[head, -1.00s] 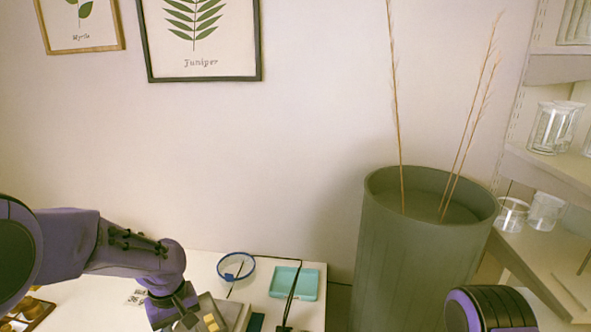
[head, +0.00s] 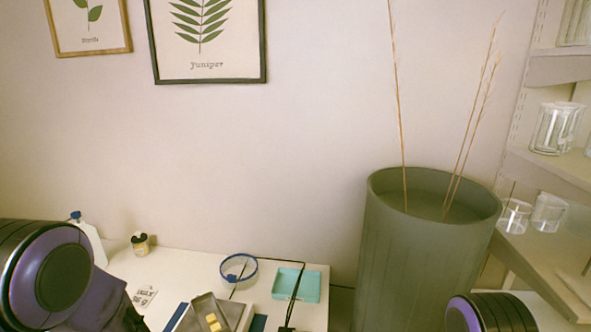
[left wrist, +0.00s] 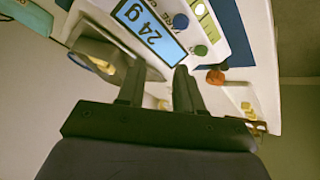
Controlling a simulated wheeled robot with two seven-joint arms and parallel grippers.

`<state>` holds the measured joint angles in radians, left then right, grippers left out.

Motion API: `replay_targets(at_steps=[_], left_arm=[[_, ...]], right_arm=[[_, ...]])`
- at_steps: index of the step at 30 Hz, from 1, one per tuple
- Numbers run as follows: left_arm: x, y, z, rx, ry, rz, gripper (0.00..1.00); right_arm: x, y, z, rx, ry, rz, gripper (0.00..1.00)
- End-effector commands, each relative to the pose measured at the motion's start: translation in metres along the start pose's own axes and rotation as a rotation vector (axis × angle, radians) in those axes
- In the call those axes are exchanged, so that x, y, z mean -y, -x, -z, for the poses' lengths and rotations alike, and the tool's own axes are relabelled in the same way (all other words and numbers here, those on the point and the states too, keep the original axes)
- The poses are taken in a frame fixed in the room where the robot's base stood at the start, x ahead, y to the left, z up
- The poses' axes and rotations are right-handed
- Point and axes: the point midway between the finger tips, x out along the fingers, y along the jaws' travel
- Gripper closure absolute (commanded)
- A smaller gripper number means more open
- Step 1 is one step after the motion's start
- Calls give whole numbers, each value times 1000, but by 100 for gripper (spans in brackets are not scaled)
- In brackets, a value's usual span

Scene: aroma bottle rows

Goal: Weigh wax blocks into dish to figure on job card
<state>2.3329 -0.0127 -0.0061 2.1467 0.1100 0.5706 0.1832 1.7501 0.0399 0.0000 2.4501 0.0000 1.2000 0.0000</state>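The grey dish (head: 202,304) shows at the bottom edge of the head view, with yellow wax blocks (head: 213,322) in it. In the left wrist view, the scale display (left wrist: 150,30) reads 24 g, upside down. A metal dish (left wrist: 92,52) with a yellowish block in it sits left of the fingers. My left gripper (left wrist: 158,85) is open, with nothing visible between its fingers, above the white surface near the scale. My right gripper is out of view.
A white bottle (head: 88,238) and small jar (head: 140,244) stand at the back left. A tall green planter (head: 420,260) rises right of the table.

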Motion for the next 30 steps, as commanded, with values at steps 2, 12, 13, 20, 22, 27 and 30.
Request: replay_targets(at_steps=[2, 12, 13, 20, 22, 27, 30], left_arm=[[55, -14, -68, -21, -14, 65, 64], [194, 25, -257, 199, -67, 301, 64], [198, 26, -264, 214, -70, 311, 64], [207, 30, -275, 241, -74, 328, 64], [207, 30, -274, 241, -74, 327, 64], [206, 30, -274, 240, -74, 327, 64], [206, 30, -274, 240, -74, 327, 64]], right_arm=[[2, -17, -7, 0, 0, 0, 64], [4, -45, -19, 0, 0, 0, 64], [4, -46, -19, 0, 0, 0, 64], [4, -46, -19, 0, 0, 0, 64], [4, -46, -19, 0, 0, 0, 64], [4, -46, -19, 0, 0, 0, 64], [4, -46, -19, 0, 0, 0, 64]])
